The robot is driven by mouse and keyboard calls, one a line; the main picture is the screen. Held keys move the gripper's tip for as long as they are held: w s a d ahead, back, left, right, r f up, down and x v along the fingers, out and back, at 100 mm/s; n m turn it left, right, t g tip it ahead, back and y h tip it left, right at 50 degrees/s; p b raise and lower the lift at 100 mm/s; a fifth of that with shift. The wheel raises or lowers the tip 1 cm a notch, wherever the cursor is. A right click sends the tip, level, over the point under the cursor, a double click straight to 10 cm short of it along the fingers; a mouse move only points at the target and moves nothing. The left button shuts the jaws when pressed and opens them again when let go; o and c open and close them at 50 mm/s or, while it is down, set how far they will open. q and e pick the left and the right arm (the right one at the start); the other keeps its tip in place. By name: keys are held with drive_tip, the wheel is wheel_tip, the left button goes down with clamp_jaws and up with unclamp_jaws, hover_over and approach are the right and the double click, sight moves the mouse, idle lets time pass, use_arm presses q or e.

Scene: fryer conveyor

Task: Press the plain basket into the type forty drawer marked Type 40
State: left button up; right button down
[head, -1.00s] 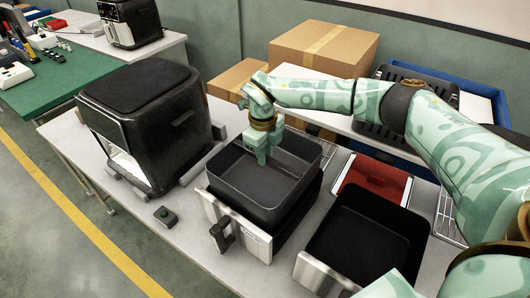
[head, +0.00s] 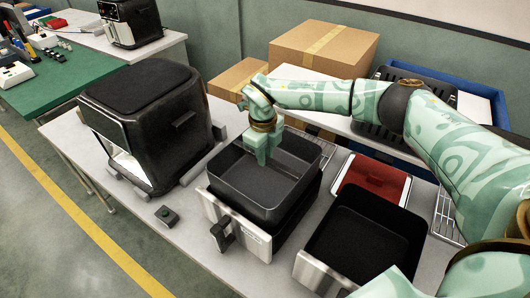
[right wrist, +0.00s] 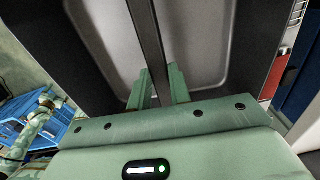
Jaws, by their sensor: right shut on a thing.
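The plain dark basket (head: 292,152) is an open rectangular tub, roughly level, at the middle of the head view. It sits in or just above the drawer with a pale metal front (head: 250,238) and a dark handle (head: 222,233). A tall band of basket wall shows above the drawer front, and the contact between them is hidden. No Type 40 mark is legible. My left gripper is not in view.
A second open dark drawer (head: 365,240) is at the right, with a red-topped tray (head: 372,180) behind it. Cardboard boxes (head: 325,48) are behind.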

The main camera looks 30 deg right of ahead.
sight(265, 178)
idle(0.7)
drive_tip(key=shift+w+d+f+b, duration=0.1)
drive_tip(key=shift+f+b, duration=1.6)
drive_tip(key=shift+f, duration=1.65)
drive_tip(key=shift+d+f+b, duration=0.1)
drive_tip(key=shift+f+b, duration=1.55)
drive_tip(key=shift+f, duration=1.65)
drive_tip(key=c, duration=1.2)
unclamp_jaws()
drive_tip(key=r, duration=0.5)
drive_tip(key=r+p, duration=0.1)
drive_tip(key=r, duration=0.5)
drive_tip(key=r+p, duration=0.1)
drive_tip(key=r, duration=0.4)
drive_tip(key=shift+a+r, duration=0.15)
drive_tip(key=shift+a, duration=0.2)
